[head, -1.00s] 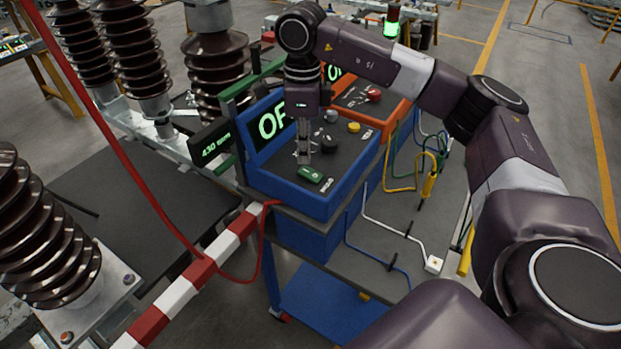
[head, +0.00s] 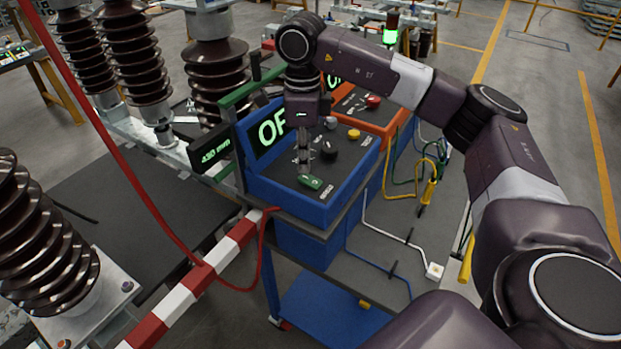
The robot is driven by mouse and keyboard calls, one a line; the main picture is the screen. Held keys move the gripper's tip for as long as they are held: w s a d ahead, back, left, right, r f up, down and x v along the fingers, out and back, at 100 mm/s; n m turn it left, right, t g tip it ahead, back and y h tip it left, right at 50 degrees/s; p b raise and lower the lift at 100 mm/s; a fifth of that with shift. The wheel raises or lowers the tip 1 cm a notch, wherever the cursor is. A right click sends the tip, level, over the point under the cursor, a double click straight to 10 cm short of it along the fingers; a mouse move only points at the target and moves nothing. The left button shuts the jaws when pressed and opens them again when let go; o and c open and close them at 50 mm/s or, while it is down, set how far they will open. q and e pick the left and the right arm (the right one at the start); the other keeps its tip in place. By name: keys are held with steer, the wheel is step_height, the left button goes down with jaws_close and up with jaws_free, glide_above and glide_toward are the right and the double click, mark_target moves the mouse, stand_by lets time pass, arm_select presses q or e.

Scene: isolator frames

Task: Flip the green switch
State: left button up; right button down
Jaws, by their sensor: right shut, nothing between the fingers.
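The green switch (head: 310,182) lies near the front edge of the dark top panel of a blue control box (head: 318,212). The box's screen (head: 270,131) shows green letters that begin "OF"; my right arm hides the rest. My right gripper (head: 305,170) points down with its fingers together and empty. Its tips are at the far edge of the green switch; I cannot tell whether they touch it. My left gripper is not in view.
A black knob (head: 329,150), a yellow button (head: 353,134) and a grey knob (head: 331,122) sit behind the switch. An orange box (head: 385,125) with a red button (head: 373,102) stands behind. A red cable (head: 140,190) hangs at the left, by a red-and-white bar (head: 198,278).

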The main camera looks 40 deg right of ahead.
mark_target(304, 176)
steer(key=shift+f+b, duration=0.85)
steer(key=shift+f, duration=0.3)
stand_by(0.9)
steer(key=shift+r, duration=0.1)
steer(key=shift+r+p, duration=2.5)
steer(key=shift+r, duration=1)
steer(key=shift+f, duration=0.1)
